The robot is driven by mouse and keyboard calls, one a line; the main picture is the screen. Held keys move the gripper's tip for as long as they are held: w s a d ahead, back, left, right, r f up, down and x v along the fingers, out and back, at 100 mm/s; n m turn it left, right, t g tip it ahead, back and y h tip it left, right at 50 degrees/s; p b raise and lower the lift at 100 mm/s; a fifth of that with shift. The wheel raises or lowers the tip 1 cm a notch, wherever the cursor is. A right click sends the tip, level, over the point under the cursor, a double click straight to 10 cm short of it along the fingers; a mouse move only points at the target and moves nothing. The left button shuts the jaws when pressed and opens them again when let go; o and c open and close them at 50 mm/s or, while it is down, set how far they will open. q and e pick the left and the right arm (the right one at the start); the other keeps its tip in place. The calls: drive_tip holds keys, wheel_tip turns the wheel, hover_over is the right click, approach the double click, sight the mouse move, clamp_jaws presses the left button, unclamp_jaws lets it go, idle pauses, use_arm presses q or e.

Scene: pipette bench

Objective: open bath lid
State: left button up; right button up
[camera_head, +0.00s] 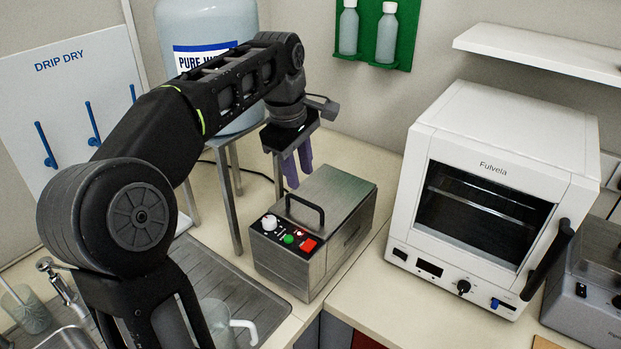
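The bath (276,262) is a metal box on the bench, with a control panel on its front. Its lid (338,194) lies flat and shut on top, with a black arched handle (322,217) near the front edge. My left gripper (299,174) has purple fingers pointing down. It is above and behind the handle, near the lid's back left edge, and does not hold the handle. Its two fingers show close together, and the gap between them is unclear. My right gripper is not in view.
A white oven (490,180) with a black door handle stands to the right. A large water bottle (205,25) on a metal stand is behind my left arm. A beaker (216,322) and sink area lie front left. Bench between bath and oven is narrow but clear.

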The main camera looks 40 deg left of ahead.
sight(304, 203)
use_arm(q)
drive_tip(key=f, duration=0.2)
drive_tip(key=w+f, duration=0.1)
drive_tip(key=f, duration=0.2)
drive_tip(key=f+p, duration=0.1)
drive_tip(key=f, duration=0.1)
drive_tip(key=shift+w+f, duration=0.25)
drive_tip(key=shift+w, duration=0.05)
drive_tip(key=shift+c, duration=0.4)
clamp_jaws()
idle(1.2)
